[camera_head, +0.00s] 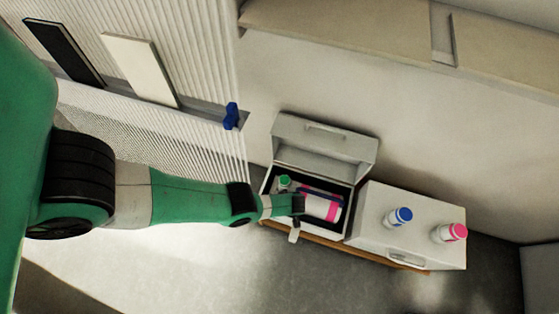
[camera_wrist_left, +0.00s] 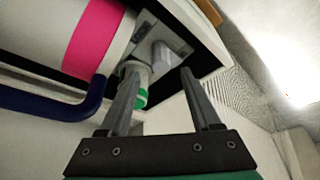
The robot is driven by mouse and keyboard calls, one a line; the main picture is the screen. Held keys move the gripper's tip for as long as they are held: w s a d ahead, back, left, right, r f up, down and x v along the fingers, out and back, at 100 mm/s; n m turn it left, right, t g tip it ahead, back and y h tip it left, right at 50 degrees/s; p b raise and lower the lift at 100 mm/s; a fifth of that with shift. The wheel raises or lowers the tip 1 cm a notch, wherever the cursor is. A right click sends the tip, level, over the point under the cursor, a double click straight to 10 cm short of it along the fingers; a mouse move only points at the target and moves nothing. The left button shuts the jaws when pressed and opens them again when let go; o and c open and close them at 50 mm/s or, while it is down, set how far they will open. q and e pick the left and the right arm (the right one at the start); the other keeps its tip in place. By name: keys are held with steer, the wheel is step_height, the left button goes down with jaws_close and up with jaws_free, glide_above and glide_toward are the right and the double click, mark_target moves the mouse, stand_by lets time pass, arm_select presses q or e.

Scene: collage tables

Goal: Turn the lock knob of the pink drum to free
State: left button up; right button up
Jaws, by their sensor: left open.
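The pink drum (camera_head: 322,208) is a white cylinder with pink bands, lying in an open grey case. It also shows at the upper left of the left wrist view (camera_wrist_left: 92,40), with a blue bar across it. Beside its end is a white piece with a green end (camera_wrist_left: 140,98), partly behind a finger; its green top shows in the head view (camera_head: 284,182). Near it a grey stub (camera_wrist_left: 162,54) stands on a metal plate. I cannot tell which is the lock knob. My left gripper (camera_wrist_left: 161,72) is open, its fingers apart near these parts, holding nothing visible.
The open case (camera_head: 262,190) has its lid raised (camera_head: 325,140) behind. To its right a closed grey box (camera_head: 385,240) carries a blue-capped bottle (camera_head: 398,217) and a pink-capped bottle (camera_head: 449,232). A blue piece (camera_head: 231,116) is on the ribbed wall. Floor in front looks clear.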

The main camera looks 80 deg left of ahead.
arm_select(q)
steer(key=p+v, duration=0.4)
steer(key=v, duration=0.2)
steer(key=shift+r, duration=0.25)
arm_select(e)
step_height(320, 180, up, 6)
steer(key=shift+f, duration=0.1)
arm_select(q)
steer(key=shift+d, duration=0.1)
